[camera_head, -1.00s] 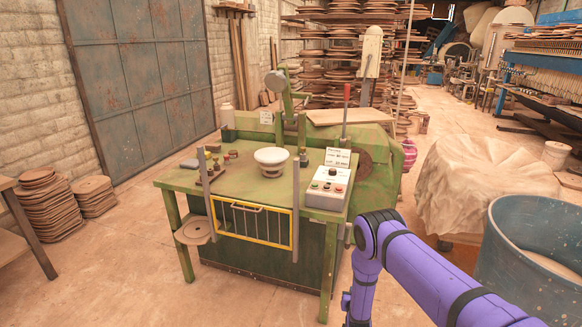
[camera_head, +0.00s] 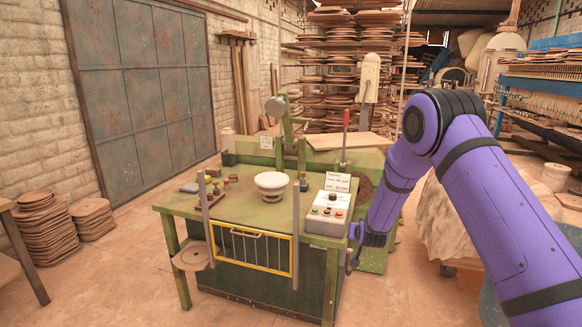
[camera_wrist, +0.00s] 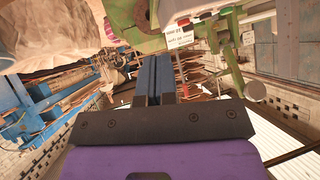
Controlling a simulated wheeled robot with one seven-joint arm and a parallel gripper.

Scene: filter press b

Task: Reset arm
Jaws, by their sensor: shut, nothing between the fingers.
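My purple arm reaches in from the right in the head view, raised and bent, with its lower part hanging beside the right edge of the green press table. In the wrist view my gripper (camera_wrist: 153,75) has its two dark fingers pressed together, with nothing between them. In the head view the fingers are too small and hidden to make out. The green press table (camera_head: 178,206) carries a white bowl (camera_head: 271,181) near its middle and a grey control box (camera_head: 328,213) at its right edge.
A yellow-framed guard (camera_head: 252,266) with upright posts stands at the table's front. A red-tipped lever (camera_head: 345,128) rises behind the control box. A covered heap (camera_head: 437,228) stands at the right, partly behind my arm. Stacked round boards (camera_head: 40,228) stand at the left.

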